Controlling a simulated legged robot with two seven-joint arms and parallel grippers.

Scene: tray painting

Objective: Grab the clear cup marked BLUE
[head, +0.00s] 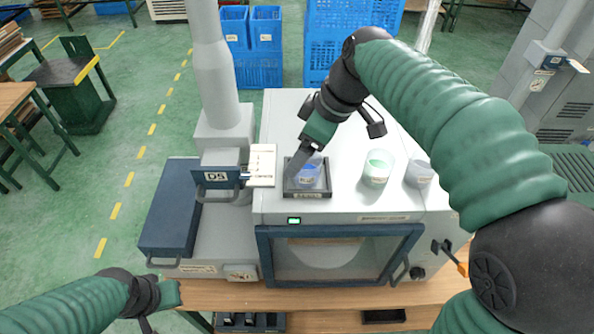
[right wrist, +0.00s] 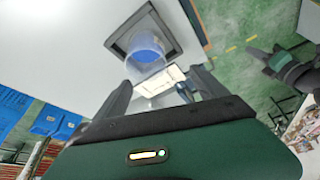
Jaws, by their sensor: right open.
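The clear cup with blue contents (head: 308,178) stands in a dark square tray (head: 325,190) on top of the white machine. Its label is too small to read. In the right wrist view the cup (right wrist: 147,55) is just beyond and between my fingers, apart from them as far as I can tell. My right gripper (head: 298,166) is open at the cup, partly covering it in the head view; its two fingers also show in the right wrist view (right wrist: 160,85). My left gripper (head: 148,318) is at the bottom left, away from the cup, its jaws unclear.
A cup with green contents (head: 377,168) and another clear cup (head: 419,173) stand to the right on the machine top. A white plate (head: 262,165) is close to the tray's left side. A blue box (head: 170,210) marks the left. The machine's front edge is near.

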